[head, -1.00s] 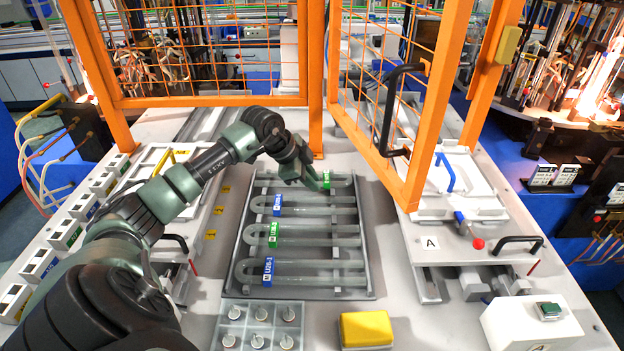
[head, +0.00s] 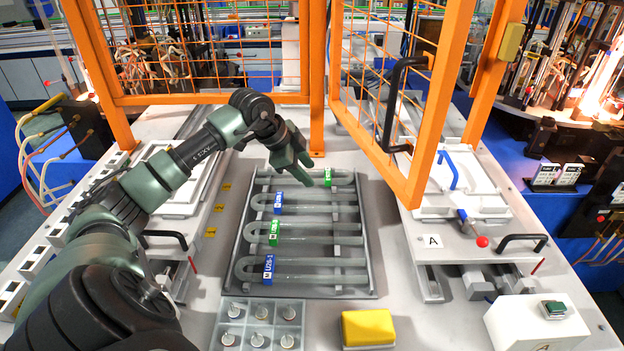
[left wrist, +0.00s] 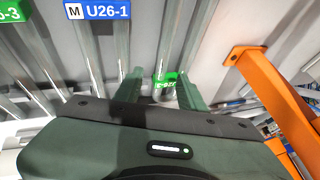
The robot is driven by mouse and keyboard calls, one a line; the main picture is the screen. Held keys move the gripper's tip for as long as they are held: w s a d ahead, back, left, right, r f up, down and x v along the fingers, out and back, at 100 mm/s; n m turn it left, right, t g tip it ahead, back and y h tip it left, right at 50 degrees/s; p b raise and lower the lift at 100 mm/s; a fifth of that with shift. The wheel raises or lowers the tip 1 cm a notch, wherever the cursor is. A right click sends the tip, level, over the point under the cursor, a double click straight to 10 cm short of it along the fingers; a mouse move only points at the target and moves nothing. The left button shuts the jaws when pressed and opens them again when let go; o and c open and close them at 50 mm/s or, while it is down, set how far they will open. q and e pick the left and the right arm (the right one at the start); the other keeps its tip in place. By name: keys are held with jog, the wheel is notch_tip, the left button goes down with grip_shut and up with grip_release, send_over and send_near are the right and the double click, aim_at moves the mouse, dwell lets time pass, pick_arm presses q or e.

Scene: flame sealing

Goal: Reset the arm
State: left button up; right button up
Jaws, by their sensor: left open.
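My left arm reaches in from the left in the head view. Its open gripper (head: 308,172) is above the far end of the tube rack (head: 371,268), with nothing seen held. U-shaped glass tubes lie in the rack, with blue tags such as the U26-1 tag (head: 268,268) and green tags (head: 274,232). A far green tag (head: 328,177) is just right of the fingertips. In the left wrist view the two fingers (left wrist: 158,90) are spread, with a green tag (left wrist: 167,79) seen between them. My right gripper is not in view.
An orange mesh guard (head: 428,120) with a black handle stands behind and right of the rack. A yellow block (head: 367,328) and a grey tray of small round parts (head: 260,325) sit in front. A white button box (head: 535,322) is at the front right.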

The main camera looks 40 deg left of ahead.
pick_arm(q)
jog(key=shift+b+v, duration=0.4)
jog(key=shift+v, duration=1.55)
